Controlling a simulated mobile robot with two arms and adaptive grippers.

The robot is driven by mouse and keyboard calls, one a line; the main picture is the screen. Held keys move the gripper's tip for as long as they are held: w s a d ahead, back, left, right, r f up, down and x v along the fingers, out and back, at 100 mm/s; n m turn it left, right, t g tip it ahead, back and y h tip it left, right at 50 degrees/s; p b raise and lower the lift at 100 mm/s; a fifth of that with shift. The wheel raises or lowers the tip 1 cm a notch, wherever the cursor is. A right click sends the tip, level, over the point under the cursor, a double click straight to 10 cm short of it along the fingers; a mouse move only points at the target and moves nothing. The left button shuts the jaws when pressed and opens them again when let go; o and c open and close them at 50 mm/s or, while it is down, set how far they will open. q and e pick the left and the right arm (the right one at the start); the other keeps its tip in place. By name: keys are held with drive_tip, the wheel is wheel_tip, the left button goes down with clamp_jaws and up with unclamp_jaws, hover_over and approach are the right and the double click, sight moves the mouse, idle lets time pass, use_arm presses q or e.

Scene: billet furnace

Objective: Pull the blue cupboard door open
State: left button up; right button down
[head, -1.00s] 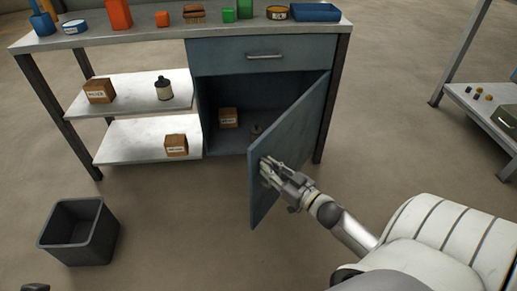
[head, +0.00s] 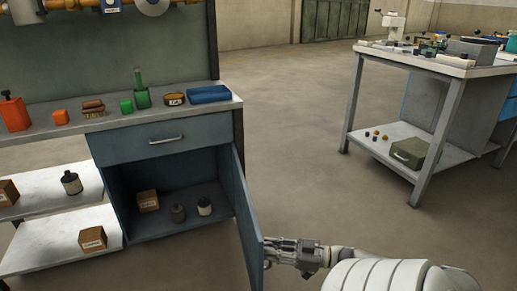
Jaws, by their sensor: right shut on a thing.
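The blue cupboard door (head: 247,222) is swung wide open, hinged at the right side of the cupboard, and shows almost edge-on. My right gripper (head: 272,252) is at the door's outer face near its free edge, shut on the door handle, which is mostly hidden by the fingers and the door. The cupboard (head: 160,230) stands open under a drawer (head: 166,140). Inside are a cardboard box (head: 148,201), a dark container (head: 178,214) and a white container (head: 204,206). My left gripper is not in view.
The workbench top (head: 228,108) holds a blue tray (head: 208,94), a green bottle, a brush and other items. Shelves at left carry boxes and a canister (head: 71,182). A second bench (head: 455,66) stands at right. The floor between the benches is clear.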

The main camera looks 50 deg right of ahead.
drive_tip(key=shift+s+d+r+h, duration=0.1)
drive_tip(key=shift+d+h, duration=0.05)
drive_tip(key=shift+d, duration=0.4)
drive_tip(key=shift+s+d+r+h, duration=0.1)
drive_tip(key=shift+d+h, duration=0.05)
drive_tip(key=shift+d, duration=0.4)
drive_tip(key=c, duration=1.5)
unclamp_jaws()
drive_tip(key=shift+w+f, duration=0.1)
drive_tip(key=shift+w, duration=0.05)
drive_tip(key=shift+c, duration=0.2)
drive_tip(key=shift+a, duration=0.1)
drive_tip(key=v, duration=1.2)
drive_tip(key=shift+f, duration=0.2)
